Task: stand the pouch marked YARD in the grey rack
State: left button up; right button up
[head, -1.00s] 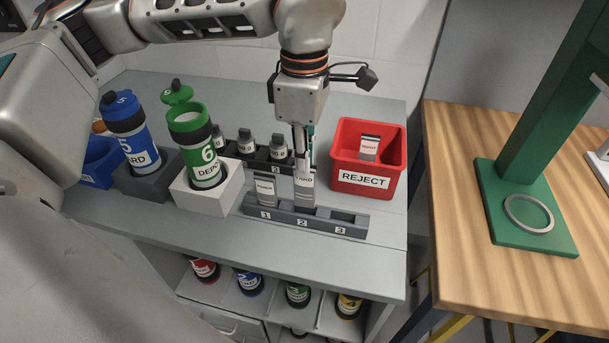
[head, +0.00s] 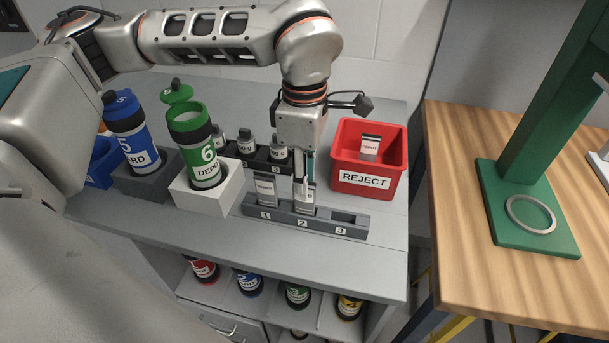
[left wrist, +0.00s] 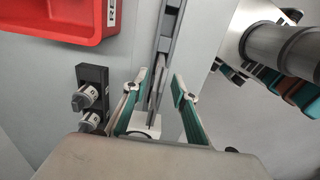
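The grey rack (head: 270,212) has slots numbered 1, 2 and 3. A pale pouch (head: 304,197) stands upright in slot 2; its label is now mostly covered by my gripper, but read YARD earlier. Another pouch (head: 265,189) stands in slot 1, and slot 3 is empty. My left gripper (head: 305,185) points down at slot 2. In the left wrist view its fingers (left wrist: 161,74) are spread, with a thin edge-on pouch between them and a gap to the finger pads. My right gripper is in neither view.
The red REJECT bin (head: 352,188) with a DEPOT pouch stands right of the rack. A white block (head: 232,195) with a green bottle (head: 195,140) stands left.

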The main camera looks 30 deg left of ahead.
pick_arm(q)
jog(key=shift+r, duration=0.1)
notch_tip(320, 180, up, 12)
jog(key=p, duration=0.1)
dwell(0.4)
dwell(0.5)
